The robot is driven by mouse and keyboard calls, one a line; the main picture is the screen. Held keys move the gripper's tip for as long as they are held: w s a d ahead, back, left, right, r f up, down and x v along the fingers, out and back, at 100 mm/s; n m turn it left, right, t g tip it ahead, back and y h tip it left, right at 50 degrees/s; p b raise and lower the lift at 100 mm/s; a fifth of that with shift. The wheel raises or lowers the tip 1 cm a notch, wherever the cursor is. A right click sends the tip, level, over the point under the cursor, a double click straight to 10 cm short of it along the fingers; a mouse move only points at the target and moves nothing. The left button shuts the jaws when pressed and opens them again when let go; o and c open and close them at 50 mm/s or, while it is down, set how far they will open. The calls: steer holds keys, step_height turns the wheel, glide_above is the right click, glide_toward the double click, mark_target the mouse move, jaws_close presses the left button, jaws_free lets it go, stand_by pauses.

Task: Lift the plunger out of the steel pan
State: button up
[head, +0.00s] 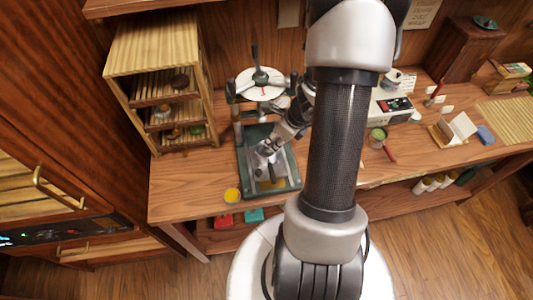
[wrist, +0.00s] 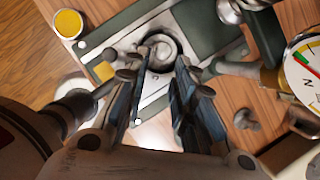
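The steel pan (wrist: 172,38) is a round grey ring on the green press base in the wrist view. A paler round piece, apparently the plunger (wrist: 160,52), sits inside it. My gripper (wrist: 163,62) points down at them with its two fingers apart, one on each side of the plunger. I see no clear contact, and the height of the fingertips above the plunger is hard to judge. In the head view my gripper (head: 266,150) is over the press base (head: 254,184), and it largely hides the pan and plunger.
The press has a post, a round white dial plate (head: 260,84) and a gauge (wrist: 308,70) close to my wrist. A yellow-topped round jar (head: 232,195) stands at the table's front edge. A wooden rack (head: 155,50) stands left; a scale (head: 392,105) stands right.

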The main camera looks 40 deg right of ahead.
mark_target(267, 149)
steer(key=b+x, duration=0.1)
steer(key=x, duration=0.1)
steer(key=w+b+x, duration=0.1)
steer(key=x, duration=0.2)
steer(key=shift+w+r, duration=0.1)
steer(key=shift+r, duration=0.05)
jaws_close()
steer(key=shift+r, duration=0.1)
